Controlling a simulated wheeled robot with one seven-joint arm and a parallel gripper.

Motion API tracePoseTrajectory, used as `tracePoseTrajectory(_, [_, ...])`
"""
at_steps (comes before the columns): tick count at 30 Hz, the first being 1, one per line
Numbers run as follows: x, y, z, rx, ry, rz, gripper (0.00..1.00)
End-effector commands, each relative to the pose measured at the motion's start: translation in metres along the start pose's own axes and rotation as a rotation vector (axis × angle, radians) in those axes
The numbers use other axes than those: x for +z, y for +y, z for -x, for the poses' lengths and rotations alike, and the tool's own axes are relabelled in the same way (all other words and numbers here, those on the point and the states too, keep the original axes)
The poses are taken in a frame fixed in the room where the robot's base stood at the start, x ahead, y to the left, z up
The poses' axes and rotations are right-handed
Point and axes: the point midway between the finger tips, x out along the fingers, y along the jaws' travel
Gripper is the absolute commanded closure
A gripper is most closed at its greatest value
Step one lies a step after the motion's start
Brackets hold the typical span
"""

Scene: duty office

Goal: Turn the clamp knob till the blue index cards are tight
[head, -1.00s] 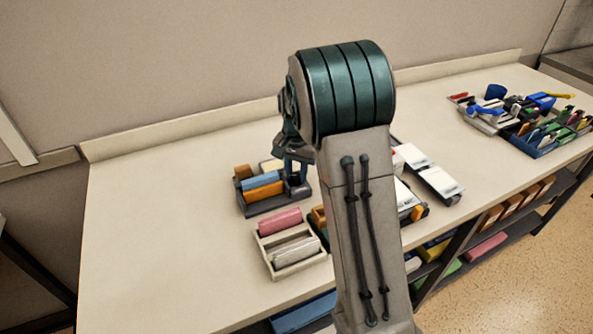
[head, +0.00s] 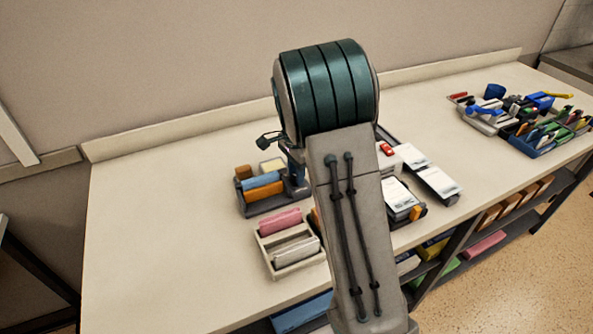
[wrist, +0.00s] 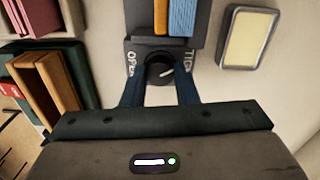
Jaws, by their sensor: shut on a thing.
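The dark round clamp knob (wrist: 158,68) sits on a dark plate between the words OPEN at left and TIGHT at right. Its pale mark points up and to the right, toward the TIGHT side. My gripper (wrist: 160,84) is shut on the knob, one blue finger on each side. Beyond it, the blue index cards (wrist: 182,18) stand beside an orange stack (wrist: 160,18) in the dark holder. In the head view the blue cards (head: 260,179) lie in the holder behind the orange ones; my arm hides the knob there.
A cream pad (wrist: 248,38) lies right of the holder in the wrist view. A pale tray (head: 290,267) with pink and white rolls stands in front of the holder. Flat white-topped items (head: 438,180) lie to the right. The table's left end is clear.

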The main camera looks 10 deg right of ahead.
Motion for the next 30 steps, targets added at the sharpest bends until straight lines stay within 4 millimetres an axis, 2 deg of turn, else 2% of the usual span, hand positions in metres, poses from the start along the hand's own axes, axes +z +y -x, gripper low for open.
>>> tracePoseTrajectory(14, [0.000,-0.001,0.002,-0.006,0.002,-0.013,0.96])
tracePoseTrajectory(15, [0.000,-0.001,0.002,-0.006,0.001,-0.013,0.65])
tracePoseTrajectory(17, [0.000,-0.001,0.002,-0.005,0.001,-0.012,0.51])
tracePoseTrajectory(26, [0.000,-0.001,0.002,-0.002,0.000,-0.012,0.51])
tracePoseTrajectory(30, [0.000,-0.001,0.015,-0.006,0.001,-0.011,0.51])
